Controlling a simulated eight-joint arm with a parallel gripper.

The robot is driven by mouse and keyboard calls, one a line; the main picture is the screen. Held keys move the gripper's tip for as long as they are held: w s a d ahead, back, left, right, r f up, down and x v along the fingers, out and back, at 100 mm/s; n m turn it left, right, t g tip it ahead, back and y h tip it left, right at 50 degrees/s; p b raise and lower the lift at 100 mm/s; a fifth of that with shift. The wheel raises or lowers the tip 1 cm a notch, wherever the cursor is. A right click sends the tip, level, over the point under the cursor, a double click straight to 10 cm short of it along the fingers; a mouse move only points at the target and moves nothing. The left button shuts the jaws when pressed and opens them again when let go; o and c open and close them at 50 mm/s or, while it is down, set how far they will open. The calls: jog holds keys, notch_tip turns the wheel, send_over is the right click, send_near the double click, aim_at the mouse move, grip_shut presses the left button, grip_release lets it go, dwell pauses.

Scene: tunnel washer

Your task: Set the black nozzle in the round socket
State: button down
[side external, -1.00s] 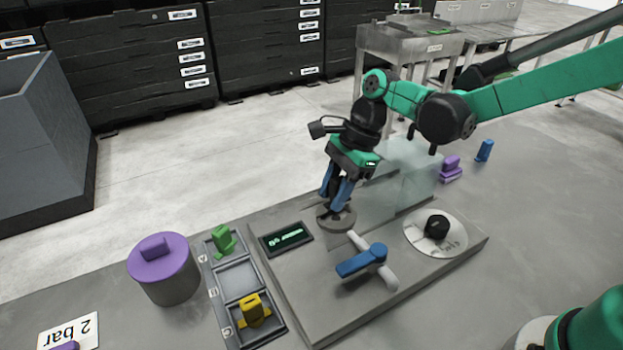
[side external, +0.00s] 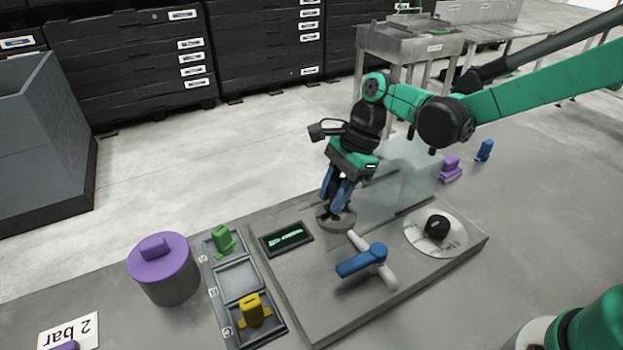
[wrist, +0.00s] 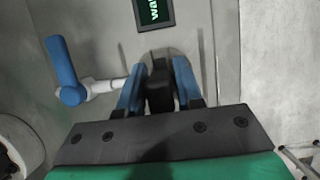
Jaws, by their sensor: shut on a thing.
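My gripper (side external: 338,205) has blue fingers and points down over the round socket (side external: 343,222), a grey ring on the raised grey panel (side external: 315,310). In the wrist view, my gripper (wrist: 158,95) is shut on the black nozzle (wrist: 159,92), which sits between the two blue fingers. The nozzle's lower end is hidden, so I cannot tell how deep it is in the socket. In the side view the fingers hide the nozzle.
A blue-handled valve (side external: 362,260) stands just in front of the socket, with a black dial knob (side external: 437,226) to the right. A clear panel (side external: 405,170) stands behind. A tray (side external: 236,283) with green (side external: 222,239) and yellow (side external: 252,311) pieces and a purple-lidded canister (side external: 163,270) are left.

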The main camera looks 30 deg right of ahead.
jog(key=shift+f, duration=0.25)
jog(key=shift+f, duration=0.55)
jog(key=shift+f, duration=0.25)
jog(key=shift+f, duration=0.35)
